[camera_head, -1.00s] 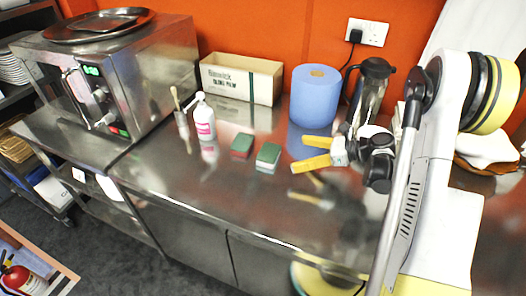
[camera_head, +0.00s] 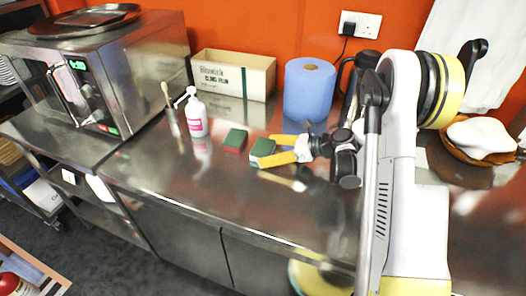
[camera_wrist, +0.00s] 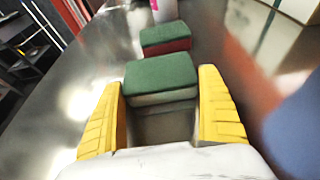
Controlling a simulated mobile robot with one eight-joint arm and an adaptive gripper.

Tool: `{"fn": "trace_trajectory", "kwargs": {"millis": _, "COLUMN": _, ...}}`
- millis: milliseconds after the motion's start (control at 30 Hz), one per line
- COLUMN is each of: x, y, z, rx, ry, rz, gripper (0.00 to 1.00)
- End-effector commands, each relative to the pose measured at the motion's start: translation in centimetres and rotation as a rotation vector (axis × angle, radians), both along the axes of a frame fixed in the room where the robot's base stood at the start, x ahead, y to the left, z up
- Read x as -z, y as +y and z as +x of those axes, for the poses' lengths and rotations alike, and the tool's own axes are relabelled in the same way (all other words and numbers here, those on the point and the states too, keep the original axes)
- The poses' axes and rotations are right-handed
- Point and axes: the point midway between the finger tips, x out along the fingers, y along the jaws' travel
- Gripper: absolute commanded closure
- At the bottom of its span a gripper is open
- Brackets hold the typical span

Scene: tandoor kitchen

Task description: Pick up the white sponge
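The white sponge (camera_head: 262,148) has a green top and a pale body. It lies on the steel counter (camera_head: 200,185), and in the wrist view the white sponge (camera_wrist: 160,78) is straight ahead. My gripper (camera_head: 274,149) has its yellow fingers spread low over the counter, one on each side of the sponge's near end. In the wrist view my gripper (camera_wrist: 160,82) shows a narrow gap or contact at the sponge's sides; I cannot tell which. A second sponge, red with a green top (camera_head: 235,140), lies just beyond it.
A white pump bottle (camera_head: 196,116) stands beyond the red sponge. A cardboard box (camera_head: 233,75) and a blue paper roll (camera_head: 309,90) stand along the orange wall. A microwave oven (camera_head: 150,65) is at the left. The counter's front part is clear.

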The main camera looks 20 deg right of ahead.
Motion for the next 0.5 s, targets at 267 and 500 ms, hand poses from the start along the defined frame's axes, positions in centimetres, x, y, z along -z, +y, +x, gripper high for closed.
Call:
{"fn": "trace_trajectory", "kwargs": {"millis": 267, "x": -0.01, "y": 0.0, "z": -0.03, "rx": 0.0, "ry": 0.0, "rz": 0.0, "gripper": 0.27}}
{"fn": "trace_trajectory", "kwargs": {"millis": 500, "x": -0.1, "y": -0.01, "z": -0.03, "rx": 0.0, "ry": 0.0, "rz": 0.0, "gripper": 0.28}}
